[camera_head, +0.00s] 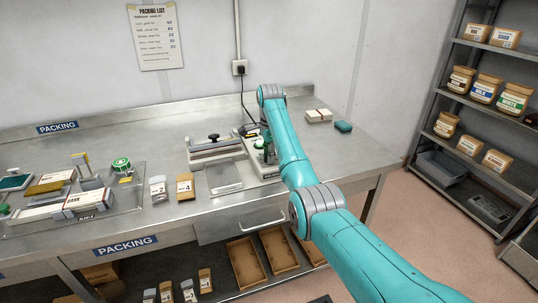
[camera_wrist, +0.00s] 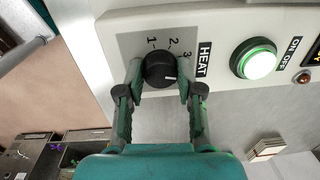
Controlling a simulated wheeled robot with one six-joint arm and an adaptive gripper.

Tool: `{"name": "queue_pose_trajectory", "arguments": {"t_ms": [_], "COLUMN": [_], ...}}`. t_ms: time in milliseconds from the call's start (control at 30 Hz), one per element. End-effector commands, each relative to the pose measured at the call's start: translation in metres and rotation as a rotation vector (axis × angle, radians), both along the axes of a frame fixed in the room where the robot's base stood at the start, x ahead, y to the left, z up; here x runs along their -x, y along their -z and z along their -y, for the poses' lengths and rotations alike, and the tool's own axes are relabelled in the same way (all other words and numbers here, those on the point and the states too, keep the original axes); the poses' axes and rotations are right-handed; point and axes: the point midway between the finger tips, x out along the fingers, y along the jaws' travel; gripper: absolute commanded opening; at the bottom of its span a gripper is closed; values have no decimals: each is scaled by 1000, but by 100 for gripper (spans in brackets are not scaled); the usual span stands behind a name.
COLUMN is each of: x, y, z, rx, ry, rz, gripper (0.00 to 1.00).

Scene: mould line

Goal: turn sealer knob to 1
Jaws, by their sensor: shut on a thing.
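The sealer (camera_head: 222,187) stands on the steel bench, with its long bar at the left and its control panel partly hidden by my gripper. In the wrist view the black sealer knob (camera_wrist: 159,70) sits on the pale panel, beside the HEAT label (camera_wrist: 204,59) and the marks 1, 2 and 3. Its white line points right and slightly down, on the side of 3 and away from 1. My gripper (camera_wrist: 159,73) is shut on the knob, one finger on each side. In the head view my gripper (camera_head: 262,150) is small and partly hidden by the arm.
A lit green button (camera_wrist: 253,59) and a small indicator lamp (camera_wrist: 303,77) lie right of the knob.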

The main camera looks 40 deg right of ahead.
Motion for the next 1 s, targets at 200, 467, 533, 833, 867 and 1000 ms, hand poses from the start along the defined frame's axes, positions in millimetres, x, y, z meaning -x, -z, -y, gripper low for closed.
{"name": "queue_pose_trajectory", "arguments": {"t_ms": [200,467,533,833,867,1000], "x": [0,0,0,0,0,0], "y": [0,1,0,0,0,0], "z": [0,1,1,1,1,1], "rx": [-1,-1,-1,-1,-1,-1], "ry": [-172,-420,-487,-772,-800,-934], "rz": [0,-1,-1,0,0,0], "gripper": [1,1,1,1,1,1]}}
